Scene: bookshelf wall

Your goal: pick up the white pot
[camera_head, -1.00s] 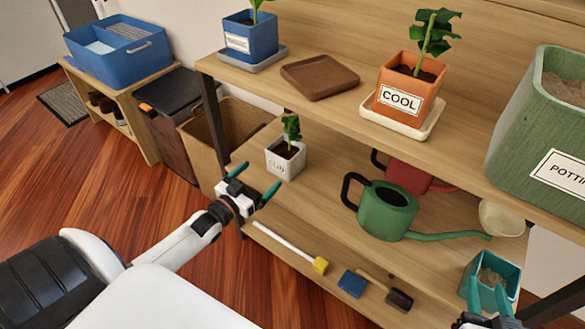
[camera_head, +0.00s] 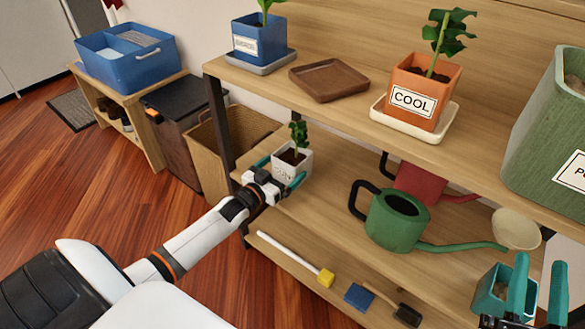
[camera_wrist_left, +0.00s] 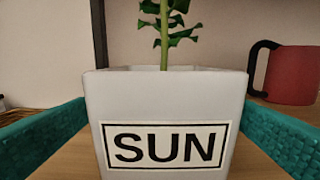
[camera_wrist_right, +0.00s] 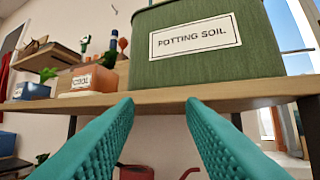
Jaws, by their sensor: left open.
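The white pot (camera_head: 297,163) stands upright on the middle shelf near its left end, with a small green plant in it. In the left wrist view the white pot (camera_wrist_left: 165,105) fills the middle and its label reads SUN. My left gripper (camera_head: 281,174) is open, with one teal finger on each side of the pot. In the left wrist view a gap shows between the pot and each finger, wider on the right. My right gripper (camera_head: 537,284) is open and empty at the lower right. It also shows in the right wrist view (camera_wrist_right: 160,110), below the upper shelf.
A green watering can (camera_head: 392,222) and a red one (camera_head: 415,183) stand right of the pot. The upper shelf above holds a brown tray (camera_head: 328,80), an orange COOL pot (camera_head: 415,98) and a blue pot (camera_head: 258,42). A shelf post (camera_head: 218,125) stands left of the pot.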

